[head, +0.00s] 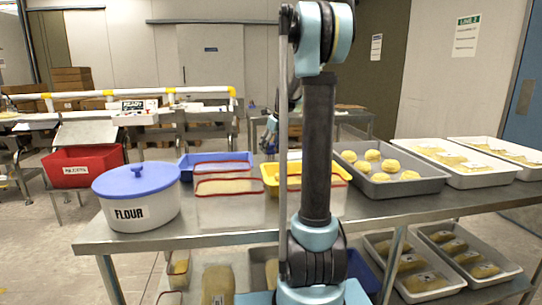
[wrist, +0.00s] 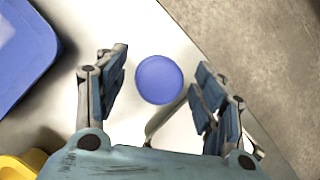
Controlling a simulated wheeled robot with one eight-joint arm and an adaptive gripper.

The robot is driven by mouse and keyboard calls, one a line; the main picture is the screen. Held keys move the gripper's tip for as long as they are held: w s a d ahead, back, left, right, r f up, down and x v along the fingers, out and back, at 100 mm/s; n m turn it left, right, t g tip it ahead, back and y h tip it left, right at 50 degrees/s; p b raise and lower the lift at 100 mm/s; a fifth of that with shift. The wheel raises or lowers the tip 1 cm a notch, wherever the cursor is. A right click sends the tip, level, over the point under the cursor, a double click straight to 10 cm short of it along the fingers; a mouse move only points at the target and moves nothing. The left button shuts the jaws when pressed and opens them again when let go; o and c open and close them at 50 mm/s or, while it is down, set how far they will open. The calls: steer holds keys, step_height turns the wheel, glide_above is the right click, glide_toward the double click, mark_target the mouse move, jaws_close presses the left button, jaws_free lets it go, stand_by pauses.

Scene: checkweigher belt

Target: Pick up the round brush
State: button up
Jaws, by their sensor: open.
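A round blue disc (wrist: 159,80), seen from above, is the likely round brush. It lies over the pale table surface in the wrist view, and its bristles cannot be made out. My gripper (wrist: 160,65) is open, with one finger on each side of the disc and a gap to both. Nothing is held. In the head view my arm stands in front of the table's middle, and I cannot make out the brush there.
A blue tray (wrist: 20,50) lies left of the gripper, and a yellow bin (wrist: 14,168) is at the lower left. The table's edge and bare floor (wrist: 260,50) are on the right. A flour tub (head: 135,212) and a dough tray (head: 375,180) stand on the table (head: 235,238).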

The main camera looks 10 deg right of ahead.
mark_target(271, 144)
steer(key=c, duration=1.2)
steer(key=shift+o, duration=0.2)
step_height(271, 144, up, 10)
steer(key=shift+o, duration=1.1)
